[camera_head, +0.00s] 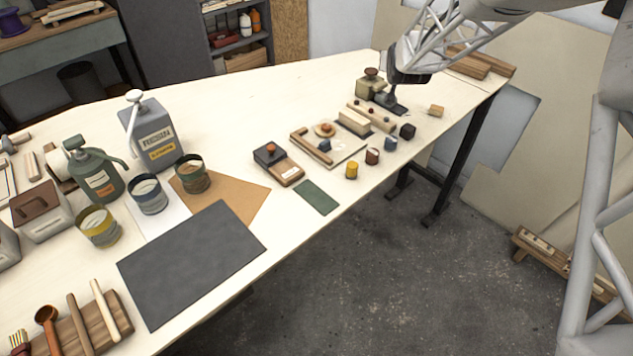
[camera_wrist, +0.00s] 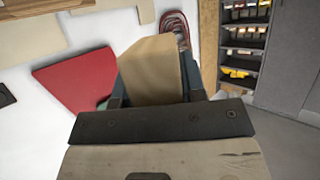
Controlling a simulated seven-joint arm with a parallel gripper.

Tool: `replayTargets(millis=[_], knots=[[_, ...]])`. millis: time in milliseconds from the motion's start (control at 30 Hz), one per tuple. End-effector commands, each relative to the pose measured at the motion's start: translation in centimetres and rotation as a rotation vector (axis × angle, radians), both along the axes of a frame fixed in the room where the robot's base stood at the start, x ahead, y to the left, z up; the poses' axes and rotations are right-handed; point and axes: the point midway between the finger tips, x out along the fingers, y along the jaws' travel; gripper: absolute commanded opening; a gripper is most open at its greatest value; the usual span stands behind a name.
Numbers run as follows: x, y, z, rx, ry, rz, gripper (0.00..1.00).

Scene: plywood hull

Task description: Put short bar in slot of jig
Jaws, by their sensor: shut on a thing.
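In the wrist view, my gripper (camera_wrist: 154,86) has its dark teal fingers shut on a tan wooden block (camera_wrist: 152,66), which looks like the short bar. In the head view, my gripper (camera_head: 392,97) is at the far right part of the bench, beside an olive block with a brown knob (camera_head: 370,84); the held bar cannot be made out there. A pale board (camera_head: 345,152) with a brown strip and a round knobbed piece lies nearer; it may be the jig. A pale block (camera_head: 355,122) and a strip with red knobs (camera_head: 371,116) lie beyond it. No slot can be made out clearly.
Small yellow (camera_head: 352,170), brown (camera_head: 372,156) and dark (camera_head: 407,131) pieces stand along the bench's front edge. A small wooden piece (camera_head: 436,110) lies right of my gripper. Cans and a dark mat (camera_head: 192,262) fill the left; the bench's back middle is clear.

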Motion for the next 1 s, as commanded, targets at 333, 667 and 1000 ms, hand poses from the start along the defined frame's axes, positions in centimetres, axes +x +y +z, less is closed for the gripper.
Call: replayTargets(millis=[333,667,1000], knots=[[-6.8,2.6,0.3,-0.002,-0.001,0.093,0.15],[-16.2,6.1,-0.4,0.000,0.000,0.233,0.15],[-26.1,9.2,-2.1,0.000,0.000,0.386,0.15]])
